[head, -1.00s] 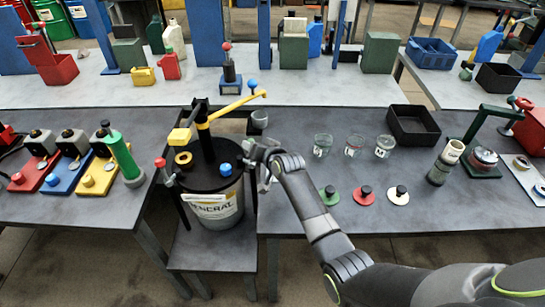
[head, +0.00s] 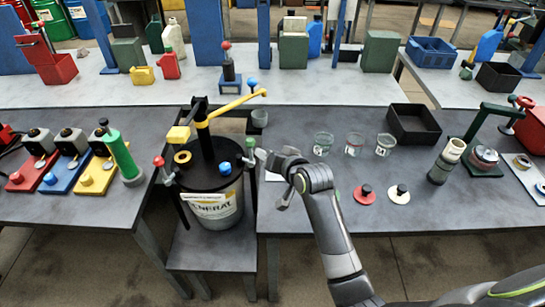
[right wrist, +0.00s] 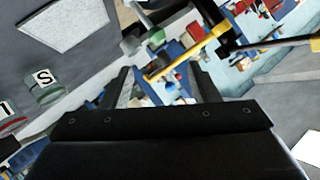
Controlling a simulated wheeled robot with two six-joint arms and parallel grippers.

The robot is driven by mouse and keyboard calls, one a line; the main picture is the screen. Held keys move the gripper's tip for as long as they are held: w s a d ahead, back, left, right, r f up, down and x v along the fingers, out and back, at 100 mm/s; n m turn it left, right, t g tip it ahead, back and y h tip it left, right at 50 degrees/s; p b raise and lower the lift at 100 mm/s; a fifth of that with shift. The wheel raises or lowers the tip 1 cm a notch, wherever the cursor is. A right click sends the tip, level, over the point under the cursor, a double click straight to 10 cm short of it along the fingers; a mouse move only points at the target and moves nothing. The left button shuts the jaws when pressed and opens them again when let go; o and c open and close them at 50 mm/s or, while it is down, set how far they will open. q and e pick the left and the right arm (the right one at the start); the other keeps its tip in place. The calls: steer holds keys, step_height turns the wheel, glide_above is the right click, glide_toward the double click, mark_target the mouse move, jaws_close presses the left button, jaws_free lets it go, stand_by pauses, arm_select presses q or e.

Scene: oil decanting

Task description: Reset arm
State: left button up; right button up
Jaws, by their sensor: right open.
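My right gripper (head: 268,158) is above the table just right of the black-lidded drum (head: 215,208) in the head view. In the right wrist view its two dark fingers (right wrist: 164,88) stand apart with nothing between them. The drum carries a pump with a yellow lever (head: 238,107) and a green knob (head: 250,143) on its right side. My right arm reaches in from the lower right. My left gripper is not in view.
Three clear labelled cups (head: 354,145) stand right of the gripper, before a black tray (head: 413,124). A red disc (head: 366,194) and white disc (head: 398,194) lie nearer. A grey-green cylinder (head: 444,164) stands farther right. The front right tabletop is mostly clear.

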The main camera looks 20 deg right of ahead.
stand_by(0.5)
steer(key=s+d+f+n+g+h, duration=0.1)
steer(key=s+d+f+g+h, duration=0.1)
steer(key=s+d+f, duration=0.5)
steer(key=s+d+f+n+g+h, duration=0.1)
steer(key=s+d+f+g, duration=0.1)
steer(key=s, duration=1)
steer(key=s+d+f+n+g+h, duration=0.1)
steer(key=s+d+g, duration=0.2)
steer(key=s, duration=0.7)
steer(key=s+d+n+g+h, duration=0.1)
steer(key=s+d+g, duration=0.15)
steer(key=s, duration=0.75)
step_height(320, 180, down, 27)
steer(key=d+b, duration=0.2)
steer(key=s+a+f+g+b, duration=0.1)
steer(key=s+f+g, duration=0.1)
steer(key=s+f, duration=1.2)
step_height(320, 180, down, 3)
steer(key=shift+s+a+f+y+b, duration=0.15)
steer(key=shift+s+a+y+b, duration=0.15)
steer(key=shift+b, duration=0.1)
